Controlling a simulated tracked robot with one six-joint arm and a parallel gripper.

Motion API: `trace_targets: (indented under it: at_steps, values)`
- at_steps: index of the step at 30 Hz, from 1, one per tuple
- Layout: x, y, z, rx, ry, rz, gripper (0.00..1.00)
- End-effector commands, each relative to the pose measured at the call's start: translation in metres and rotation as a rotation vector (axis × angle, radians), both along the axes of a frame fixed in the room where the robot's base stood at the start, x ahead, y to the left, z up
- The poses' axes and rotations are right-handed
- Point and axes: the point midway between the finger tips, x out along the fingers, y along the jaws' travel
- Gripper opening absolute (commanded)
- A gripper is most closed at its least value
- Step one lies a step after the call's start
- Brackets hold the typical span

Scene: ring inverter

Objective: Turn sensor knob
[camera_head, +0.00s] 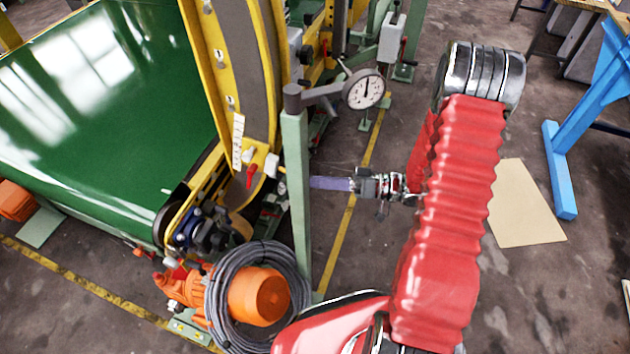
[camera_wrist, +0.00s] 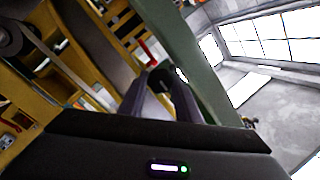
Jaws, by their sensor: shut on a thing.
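The sensor knob (camera_wrist: 160,75) is a dark round piece in the wrist view, between the tips of my gripper (camera_wrist: 161,88). The two purple-grey fingers are shut on it, one on each side. In the head view my gripper (camera_head: 316,183) points left and its fingertips reach the green upright post (camera_head: 299,215). The knob cannot be made out there. The fingers and post cover that spot.
A yellow-framed machine with a green belt (camera_head: 100,100) stands left. An orange motor (camera_head: 259,295) with coiled cable is below.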

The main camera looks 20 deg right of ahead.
Motion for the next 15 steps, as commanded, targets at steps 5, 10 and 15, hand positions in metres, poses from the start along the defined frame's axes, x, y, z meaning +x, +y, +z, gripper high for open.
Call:
trace_targets:
  at_steps: [5,10,15]
  values:
    - [0.0020,-0.0041,-0.0028,0.017,0.035,0.002,0.08]
    - [0.0025,-0.0046,-0.0039,0.067,0.105,0.022,0.08]
    - [0.0036,-0.0051,-0.0053,0.138,0.202,0.050,0.08]
